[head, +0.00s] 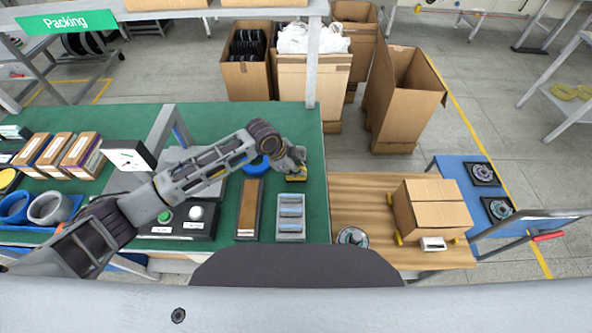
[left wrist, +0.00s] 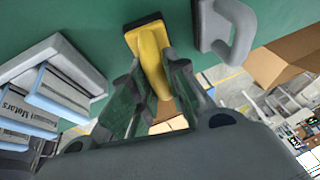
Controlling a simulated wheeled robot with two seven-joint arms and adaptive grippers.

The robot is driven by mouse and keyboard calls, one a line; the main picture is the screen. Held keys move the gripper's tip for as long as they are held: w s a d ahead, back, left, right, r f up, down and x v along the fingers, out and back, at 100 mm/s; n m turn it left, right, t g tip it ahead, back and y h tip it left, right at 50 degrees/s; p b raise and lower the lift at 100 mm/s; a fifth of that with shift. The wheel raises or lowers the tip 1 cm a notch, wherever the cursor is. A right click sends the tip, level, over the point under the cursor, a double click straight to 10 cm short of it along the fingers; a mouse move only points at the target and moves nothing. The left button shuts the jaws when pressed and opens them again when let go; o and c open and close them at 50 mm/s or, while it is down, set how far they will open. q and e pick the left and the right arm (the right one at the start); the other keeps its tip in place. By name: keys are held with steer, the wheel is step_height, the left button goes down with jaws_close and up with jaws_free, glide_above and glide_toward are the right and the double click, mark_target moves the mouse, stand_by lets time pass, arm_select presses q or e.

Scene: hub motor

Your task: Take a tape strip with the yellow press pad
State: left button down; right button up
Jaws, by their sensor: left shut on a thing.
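The yellow press pad (head: 296,178) is in my left gripper (head: 292,163), over the right end of the green bench. In the left wrist view the yellow pad (left wrist: 151,55) sits between the two fingers (left wrist: 152,88), its dark far end against the green surface; I cannot tell whether it touches. A long dark holder with a brown strip (head: 249,208) lies left of the gripper. Beside it a grey tray (head: 291,235) holds several pale blue pieces; some in the left wrist view (left wrist: 54,92) read "Motors". I cannot tell which is the tape. My right gripper is not in view.
A blue ring (head: 257,165) lies beside my left forearm. A grey handle (left wrist: 233,30) is close right of the pad in the left wrist view. A closed carton (head: 432,208) stands on the wooden table (head: 365,195). Open cartons (head: 403,100) stand behind.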

arm_select(q)
steer(key=shift+r+b, duration=0.3)
steer(key=shift+r, duration=4.45)
steer(key=c, duration=2)
jaws_free()
steer(key=shift+c, duration=0.2)
jaws_close()
steer(key=shift+r, duration=0.1)
